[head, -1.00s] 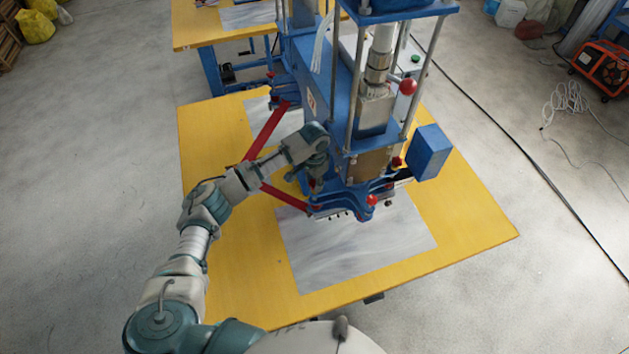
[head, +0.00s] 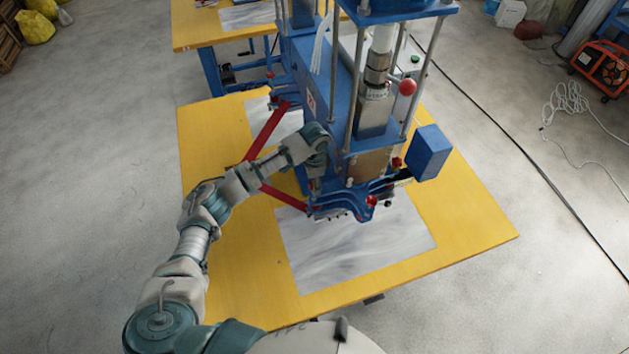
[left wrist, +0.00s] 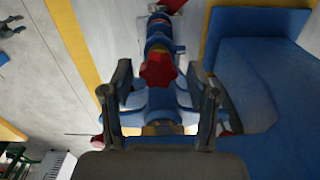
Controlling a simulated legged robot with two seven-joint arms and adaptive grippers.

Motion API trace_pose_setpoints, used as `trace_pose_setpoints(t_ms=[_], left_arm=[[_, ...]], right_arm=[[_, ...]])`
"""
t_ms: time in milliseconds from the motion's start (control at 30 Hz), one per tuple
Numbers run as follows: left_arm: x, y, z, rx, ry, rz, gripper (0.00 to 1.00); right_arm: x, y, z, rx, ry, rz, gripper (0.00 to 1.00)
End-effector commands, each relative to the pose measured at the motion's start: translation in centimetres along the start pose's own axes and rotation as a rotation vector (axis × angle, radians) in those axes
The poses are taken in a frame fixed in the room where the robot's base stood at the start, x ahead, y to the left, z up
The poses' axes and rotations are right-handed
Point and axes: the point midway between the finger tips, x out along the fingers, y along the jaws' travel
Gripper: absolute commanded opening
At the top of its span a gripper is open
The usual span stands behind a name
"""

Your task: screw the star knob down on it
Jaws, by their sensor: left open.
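In the left wrist view a red star knob (left wrist: 157,71) sits on a blue machine part (left wrist: 160,100), between the fingertips of my left gripper (left wrist: 160,84). The fingers are apart, one on each side of the knob, with visible gaps. Whether the knob is at finger depth I cannot tell. In the head view my left gripper (head: 315,186) points down beside the blue welding machine (head: 345,95); its fingers are small and partly lost against the blue parts. The knob between them cannot be made out there. My right gripper is not seen.
The machine stands on a yellow table (head: 235,295) with a grey sheet (head: 350,255) in front. Red bars (head: 267,132) run close to my arm. A blue box (head: 429,153) juts out right. The table's front is clear.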

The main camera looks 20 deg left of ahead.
Motion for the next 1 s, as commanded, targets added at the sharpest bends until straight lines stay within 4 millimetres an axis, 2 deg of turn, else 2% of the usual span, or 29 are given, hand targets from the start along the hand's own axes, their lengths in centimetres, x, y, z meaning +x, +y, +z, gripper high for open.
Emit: trace_pose_setpoints(t_ms=[367, 800, 900, 1000], left_arm=[[0.19, 0.22, -0.03, -0.727, -0.001, 0.005, 0.59], [0.25, 0.34, -0.02, -1.69, -0.003, 0.007, 0.59], [0.28, 0.34, 0.05, -1.861, -0.005, 0.005, 0.59], [0.22, 0.27, 0.05, -1.949, -0.003, 0.004, 0.59]], right_arm=[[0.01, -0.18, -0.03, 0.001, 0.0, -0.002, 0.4], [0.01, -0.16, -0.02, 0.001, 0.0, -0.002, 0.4], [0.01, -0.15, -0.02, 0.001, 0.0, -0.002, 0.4], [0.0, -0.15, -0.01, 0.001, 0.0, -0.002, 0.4]])
